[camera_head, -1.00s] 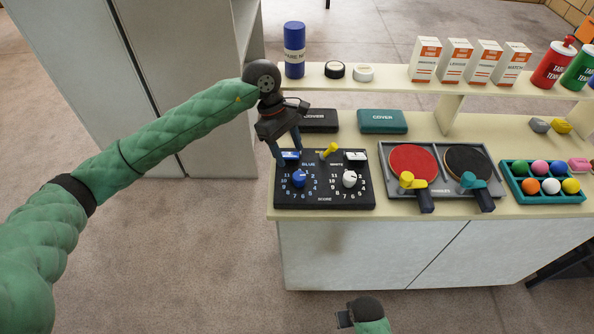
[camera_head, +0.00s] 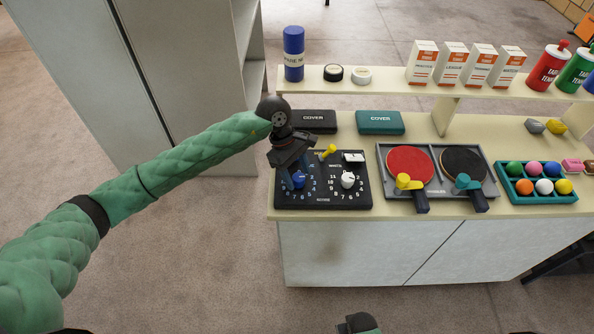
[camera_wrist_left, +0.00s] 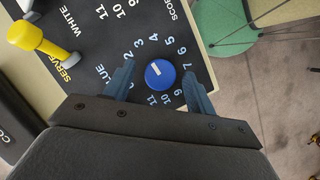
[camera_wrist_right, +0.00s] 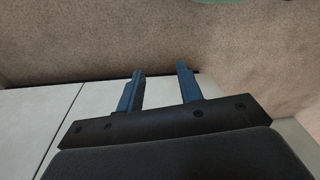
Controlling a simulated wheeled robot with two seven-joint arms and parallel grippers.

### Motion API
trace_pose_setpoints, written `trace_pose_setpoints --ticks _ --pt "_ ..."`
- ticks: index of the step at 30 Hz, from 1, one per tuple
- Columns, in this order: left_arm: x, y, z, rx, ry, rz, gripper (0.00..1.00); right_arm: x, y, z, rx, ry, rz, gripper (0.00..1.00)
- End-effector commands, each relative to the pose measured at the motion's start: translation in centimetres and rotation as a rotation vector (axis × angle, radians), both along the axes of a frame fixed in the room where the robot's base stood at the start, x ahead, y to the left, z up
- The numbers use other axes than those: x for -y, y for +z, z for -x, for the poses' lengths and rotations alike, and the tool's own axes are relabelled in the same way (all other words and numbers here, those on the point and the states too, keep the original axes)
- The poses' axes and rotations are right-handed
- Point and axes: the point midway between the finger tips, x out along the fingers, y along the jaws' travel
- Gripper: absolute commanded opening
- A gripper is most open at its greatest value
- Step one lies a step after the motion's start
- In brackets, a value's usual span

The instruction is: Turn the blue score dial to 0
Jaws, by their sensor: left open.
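In the left wrist view the mark points up and left, roughly toward the 2; the exact number is hard to tell. My left gripper (camera_wrist_left: 159,68) is open, with one finger on each side of the dial and small gaps showing. In the head view the left gripper (camera_head: 296,181) hides part of the dial (camera_head: 299,179) and its numbers. My right gripper (camera_wrist_right: 160,72) is open and empty, low in front of the cabinet.
A white dial (camera_head: 348,180) and a yellow serve lever (camera_head: 328,151) share the panel. A paddle tray (camera_head: 437,197) and a ball tray (camera_head: 543,197) stand to the right. Black (camera_head: 314,122) and teal (camera_head: 380,122) cover boxes lie behind. A shelf with tapes and cartons runs above.

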Motion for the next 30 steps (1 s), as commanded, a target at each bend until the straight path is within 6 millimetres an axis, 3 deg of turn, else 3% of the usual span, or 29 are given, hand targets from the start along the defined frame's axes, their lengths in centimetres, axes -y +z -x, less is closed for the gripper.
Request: trace_pose_setpoints --ticks 8,15,16,25,30 --pt "0.0 -0.1 0.0 0.000 0.000 0.000 0.56 0.0 -0.2 0.0 0.000 0.000 0.000 0.36" --pt "0.0 -0.1 0.0 0.000 0.000 0.000 0.13 0.0 -0.1 0.0 0.001 0.000 0.000 0.36" --pt "0.0 -0.1 0.0 0.000 0.000 0.000 0.11 0.0 -0.1 0.0 0.001 0.000 0.000 0.36" --pt "0.0 -0.3 0.0 0.001 0.019 0.001 0.11 0.0 -0.1 -0.2 -0.003 -0.001 -0.001 0.36" --pt "0.0 -0.4 0.1 0.002 0.063 0.001 0.11 -0.8 3.4 -0.8 -0.004 -0.002 -0.010 0.36"
